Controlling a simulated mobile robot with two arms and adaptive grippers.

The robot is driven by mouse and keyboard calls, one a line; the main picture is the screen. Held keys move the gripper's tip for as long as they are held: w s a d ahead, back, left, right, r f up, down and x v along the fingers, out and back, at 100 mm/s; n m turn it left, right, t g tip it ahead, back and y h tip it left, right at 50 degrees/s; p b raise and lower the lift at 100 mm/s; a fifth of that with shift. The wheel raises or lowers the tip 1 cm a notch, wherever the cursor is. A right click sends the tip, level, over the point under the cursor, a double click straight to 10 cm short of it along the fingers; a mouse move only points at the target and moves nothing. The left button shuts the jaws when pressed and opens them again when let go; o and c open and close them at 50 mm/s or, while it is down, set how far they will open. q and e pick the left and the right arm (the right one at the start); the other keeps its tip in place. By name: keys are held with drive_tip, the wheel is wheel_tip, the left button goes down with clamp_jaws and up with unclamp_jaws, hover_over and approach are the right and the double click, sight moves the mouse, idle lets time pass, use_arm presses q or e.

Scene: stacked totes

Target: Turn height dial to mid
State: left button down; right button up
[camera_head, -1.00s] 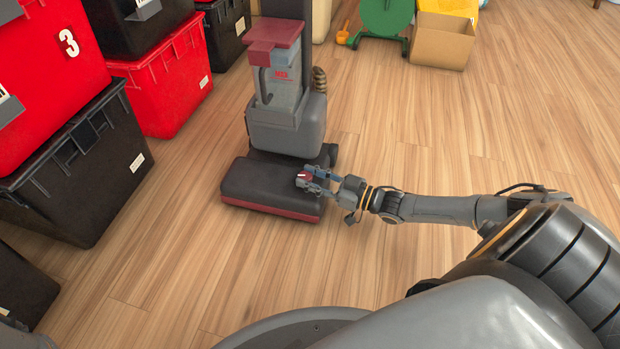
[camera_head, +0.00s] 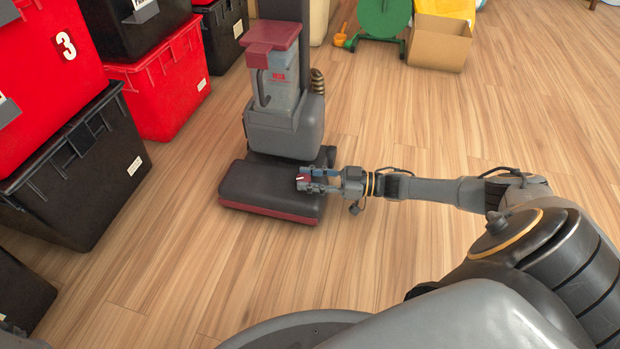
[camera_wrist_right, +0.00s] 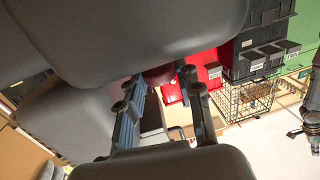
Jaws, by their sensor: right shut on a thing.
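An upright vacuum cleaner stands on the floor in the head view, with a low dark base (camera_head: 262,184) edged in dark red. The small red height dial (camera_head: 302,177) with a white mark sits on the right part of the base top. My right gripper (camera_head: 307,181) reaches in from the right and is shut on the dial, its fingers on either side. The fingers partly hide the dial, and its exact setting is too small to read. In the right wrist view a dark red piece (camera_wrist_right: 160,75) shows between the fingertips. My left gripper is not in view.
Stacked red totes (camera_head: 150,85) and black totes (camera_head: 85,175) stand at the left. A cardboard box (camera_head: 438,45) and a green reel (camera_head: 384,18) are at the back.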

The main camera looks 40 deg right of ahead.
drive_tip(key=o, duration=1.2)
drive_tip(key=shift+c, duration=0.2)
drive_tip(key=v, duration=1.2)
